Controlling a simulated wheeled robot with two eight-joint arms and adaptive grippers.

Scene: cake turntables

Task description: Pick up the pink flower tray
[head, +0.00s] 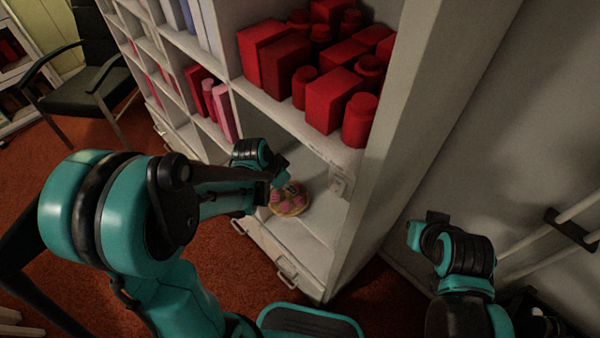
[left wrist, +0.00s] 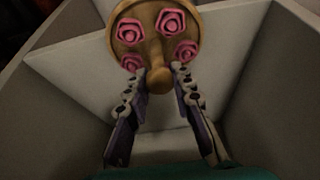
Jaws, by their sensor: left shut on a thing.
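The pink flower tray (head: 289,203) is a round tan turntable with several pink flowers on it. It is at the lower shelf compartment of the white bookcase in the head view. In the left wrist view the tray (left wrist: 155,32) shows its flowered face and a tan knob-ended stem between the fingers. My left gripper (head: 280,183) reaches into the compartment. In the left wrist view its fingers (left wrist: 160,82) are shut on the tray's stem. Whether the tray touches the shelf is unclear. My right gripper (head: 425,226) is away to the right, its fingers too unclear to judge.
The white bookcase (head: 370,120) has a side panel right of the tray. Red boxes and cylinders (head: 320,75) fill the shelf above. Pink and red books (head: 215,100) stand in a compartment to the left. A dark chair (head: 85,75) stands at the far left.

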